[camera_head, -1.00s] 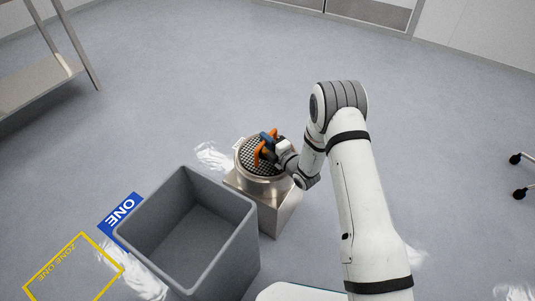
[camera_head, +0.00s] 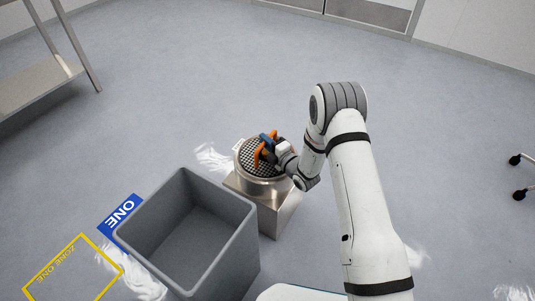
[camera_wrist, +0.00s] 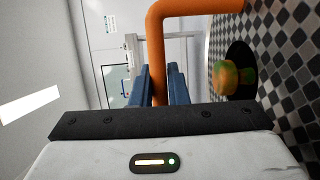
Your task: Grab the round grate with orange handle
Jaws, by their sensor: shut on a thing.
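The round grate (camera_head: 250,158) with a checkered mesh face lies in the top of a round metal vessel (camera_head: 263,187). Its orange handle (camera_head: 259,156) stands up from the mesh. In the wrist view the handle (camera_wrist: 157,45) runs down between the two blue fingers of my gripper (camera_wrist: 160,84), and the mesh (camera_wrist: 290,70) fills the right side. My gripper (camera_head: 268,148) is shut on the handle at the top of the vessel. The fingers hide part of the handle, and my arm hides the right part of the grate.
The vessel sits on a metal box stand (camera_head: 278,214). An open grey bin (camera_head: 253,222) stands just left and in front of it. A blue ONE sign (camera_head: 121,213) and a yellow floor frame (camera_head: 47,270) lie further left. A metal shelf (camera_head: 40,88) stands at upper left; the floor behind is clear.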

